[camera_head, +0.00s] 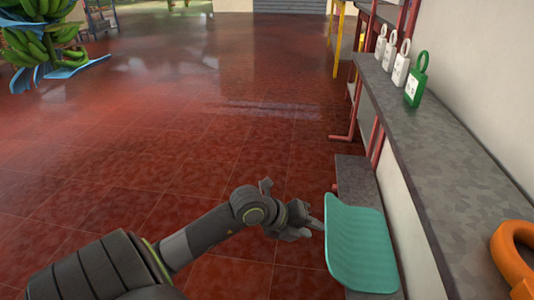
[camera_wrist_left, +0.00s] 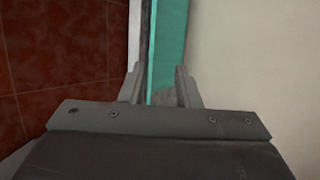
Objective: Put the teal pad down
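The teal pad (camera_head: 360,245), a ribbed sheet with rounded corners, is at the lower right of the head view, over the lower grey shelf. I cannot tell whether it touches that shelf. My left gripper (camera_head: 312,222) is at the pad's left edge, its fingers closed around it. In the left wrist view the pad (camera_wrist_left: 168,40) shows edge-on as a teal strip running up from between the fingertips of the left gripper (camera_wrist_left: 160,80). My right gripper is in neither view.
The lower grey shelf (camera_head: 352,172) stands against the wall. A higher grey shelf (camera_head: 430,135) holds white padlock-shaped tags (camera_head: 401,62), a green one (camera_head: 416,80) and an orange ring-shaped thing (camera_head: 512,260). Green bananas (camera_head: 40,40) hang at upper left. Red tiled floor (camera_head: 180,140) is clear.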

